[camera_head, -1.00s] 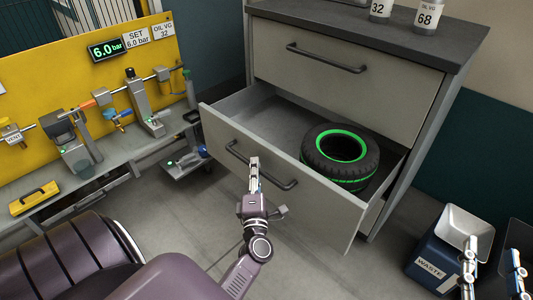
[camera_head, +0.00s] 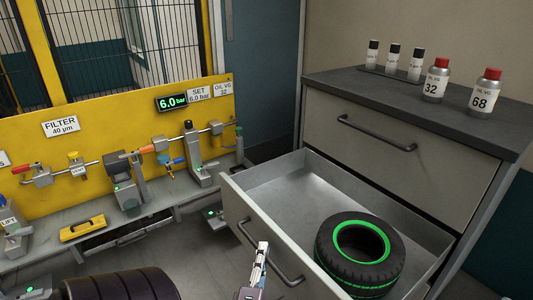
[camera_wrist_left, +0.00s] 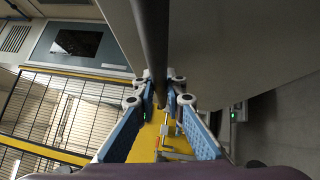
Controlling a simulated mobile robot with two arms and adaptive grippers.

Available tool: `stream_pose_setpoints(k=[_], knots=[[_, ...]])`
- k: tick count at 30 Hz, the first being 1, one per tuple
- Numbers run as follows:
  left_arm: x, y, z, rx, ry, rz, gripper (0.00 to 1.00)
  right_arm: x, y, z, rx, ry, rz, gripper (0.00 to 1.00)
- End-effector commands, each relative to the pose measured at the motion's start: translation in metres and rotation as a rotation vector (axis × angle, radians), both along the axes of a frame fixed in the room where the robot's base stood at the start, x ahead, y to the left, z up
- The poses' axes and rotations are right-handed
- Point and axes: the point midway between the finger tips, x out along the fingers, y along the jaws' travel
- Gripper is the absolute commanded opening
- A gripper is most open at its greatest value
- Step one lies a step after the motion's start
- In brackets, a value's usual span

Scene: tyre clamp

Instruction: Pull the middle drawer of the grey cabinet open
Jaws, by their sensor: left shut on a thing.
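The middle drawer (camera_head: 262,218) of the grey cabinet (camera_head: 400,163) stands well out, below the shut top drawer. A black tyre with green rings (camera_head: 335,256) lies inside it, toward the front right. The drawer's dark bar handle (camera_head: 289,279) is on its front face. My left gripper (camera_head: 262,252) is at this handle, shut on it. In the left wrist view the handle bar (camera_wrist_left: 151,38) runs down between the two blue-sided fingers of the gripper (camera_wrist_left: 161,92). My right gripper is not in view.
A yellow panel (camera_head: 90,110) with valves and gauges stands over a bench (camera_head: 60,252) at left. Small bottles (camera_head: 436,80) stand on the cabinet top. A dark ribbed cylinder (camera_head: 120,286) is at the lower left. Grey floor shows between bench and drawer.

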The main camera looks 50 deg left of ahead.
Motion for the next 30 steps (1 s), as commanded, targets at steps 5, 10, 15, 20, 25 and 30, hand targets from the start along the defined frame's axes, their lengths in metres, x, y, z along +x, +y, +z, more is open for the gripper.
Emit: stream_pose_setpoints(k=[5,10,15,20,25,30], knots=[[0.000,-0.002,-0.002,-0.003,0.004,-0.003,0.00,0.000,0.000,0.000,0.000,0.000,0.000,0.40],[0.000,-0.001,-0.002,-0.003,0.004,-0.003,0.21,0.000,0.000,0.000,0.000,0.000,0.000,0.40],[0.000,-0.001,-0.001,-0.002,0.002,-0.001,0.29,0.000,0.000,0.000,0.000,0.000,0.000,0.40],[0.000,-0.001,-0.001,-0.001,0.002,-0.001,0.29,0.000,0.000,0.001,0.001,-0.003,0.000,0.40],[-0.010,-0.009,-0.004,-0.003,0.003,-0.001,0.29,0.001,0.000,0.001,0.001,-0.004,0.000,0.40],[-0.035,-0.031,-0.008,-0.003,0.005,-0.001,0.29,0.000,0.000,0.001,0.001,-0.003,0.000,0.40]])
